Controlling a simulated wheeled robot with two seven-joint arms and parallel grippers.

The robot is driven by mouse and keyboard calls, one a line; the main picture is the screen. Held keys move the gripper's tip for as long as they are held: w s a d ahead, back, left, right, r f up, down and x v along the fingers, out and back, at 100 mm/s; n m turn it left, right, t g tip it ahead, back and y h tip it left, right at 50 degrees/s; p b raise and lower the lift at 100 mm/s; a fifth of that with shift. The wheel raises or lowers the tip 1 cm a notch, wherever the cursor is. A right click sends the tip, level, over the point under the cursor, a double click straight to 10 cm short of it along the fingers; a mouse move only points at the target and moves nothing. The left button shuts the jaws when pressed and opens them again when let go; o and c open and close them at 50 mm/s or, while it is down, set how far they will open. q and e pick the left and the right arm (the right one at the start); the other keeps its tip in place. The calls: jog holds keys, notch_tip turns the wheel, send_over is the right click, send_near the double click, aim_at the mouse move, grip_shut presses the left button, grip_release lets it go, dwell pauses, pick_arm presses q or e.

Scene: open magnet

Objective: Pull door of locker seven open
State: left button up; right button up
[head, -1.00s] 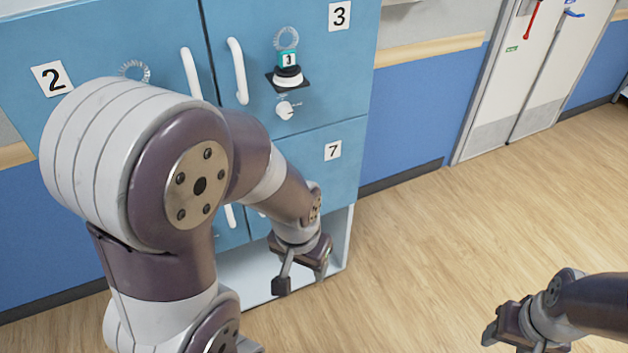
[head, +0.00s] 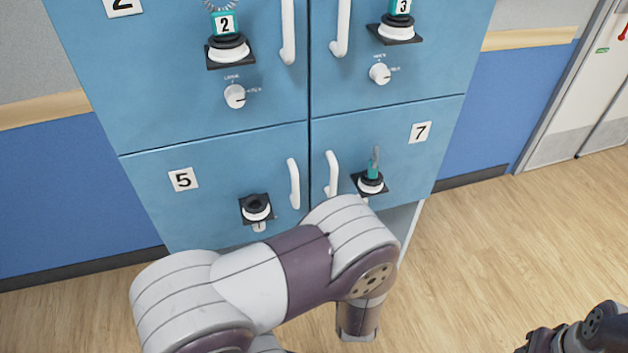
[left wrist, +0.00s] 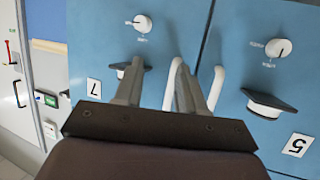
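The door of locker seven (head: 410,165) is shut, at the lower right of the blue locker block. Its white vertical handle (head: 332,172) is at the door's left edge, beside a round lock (head: 371,183) with a teal-tagged key in it. The left wrist view is upside down and shows the 7 label (left wrist: 94,88) and handle (left wrist: 172,84). My left gripper (left wrist: 158,68) is open in front of the door, the handle appearing between its fingers, nearer the right one; contact cannot be told. My arm hides this gripper in the head view. My right gripper (head: 538,342) is partly cut off at lower right.
Locker five (head: 215,190) with its own handle (head: 293,183) adjoins on the left. Lockers two and three, with handles and keyed locks, are above. Open wooden floor (head: 490,250) lies to the right.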

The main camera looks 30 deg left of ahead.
aim_at(334, 181)
pick_arm(q)
jog(key=a+r+n+t+y, duration=0.2)
jog(key=a+r+y, duration=0.15)
jog(key=r, duration=0.35)
jog(key=shift+y, duration=0.25)
jog(key=b+x, duration=0.1)
jog(key=x, duration=1.1)
jog(key=shift+w+d, duration=0.1)
jog(key=shift+w, duration=0.15)
grip_shut()
